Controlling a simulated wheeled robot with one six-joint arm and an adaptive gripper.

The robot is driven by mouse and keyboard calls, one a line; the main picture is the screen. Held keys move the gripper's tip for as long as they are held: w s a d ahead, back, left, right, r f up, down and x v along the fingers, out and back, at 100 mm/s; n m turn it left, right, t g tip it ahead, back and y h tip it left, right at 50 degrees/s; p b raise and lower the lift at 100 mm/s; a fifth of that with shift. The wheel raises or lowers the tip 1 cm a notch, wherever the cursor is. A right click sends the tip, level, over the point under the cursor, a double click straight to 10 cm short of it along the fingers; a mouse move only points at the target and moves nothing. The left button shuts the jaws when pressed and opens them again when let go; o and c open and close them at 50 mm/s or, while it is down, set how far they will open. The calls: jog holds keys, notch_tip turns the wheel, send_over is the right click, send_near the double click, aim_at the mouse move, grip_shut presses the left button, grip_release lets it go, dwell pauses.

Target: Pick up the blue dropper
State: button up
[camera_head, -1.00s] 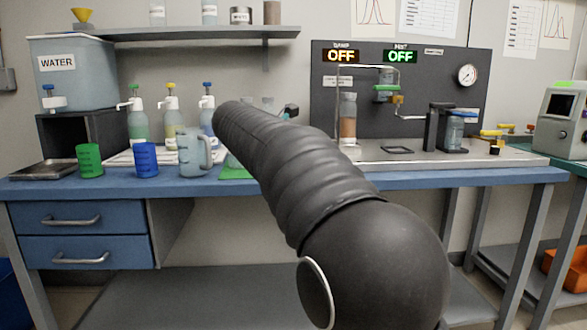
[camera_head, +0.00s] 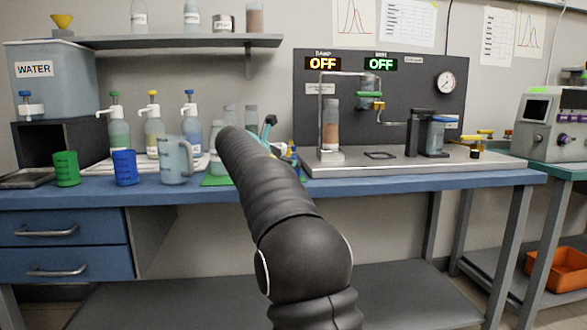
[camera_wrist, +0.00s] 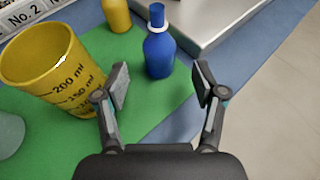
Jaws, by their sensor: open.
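The blue dropper (camera_wrist: 159,52) is a small bottle with a white collar and a blue top. In the wrist view it stands upright on the green mat (camera_wrist: 128,122), near the mat's right edge. My gripper (camera_wrist: 162,82) is open and empty, its fingers to the left and right of the dropper's lower part in the picture. I cannot tell whether the dropper is between the fingertips or beyond them. In the head view my arm hides most of this area, and part of my gripper (camera_head: 270,125) shows behind the arm.
A yellow measuring beaker (camera_wrist: 45,68) stands left of my gripper, close to the left finger. A yellow bottle (camera_wrist: 117,14) stands behind-left of the dropper. A metal tray (camera_wrist: 205,20) lies behind-right. The blue bench edge (camera_wrist: 262,48) is at the right.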

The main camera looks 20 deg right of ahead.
jog(key=shift+b+x, duration=0.35)
jog(key=shift+x, duration=2.3)
jog(key=shift+r, duration=0.1)
jog(key=c, duration=1.3)
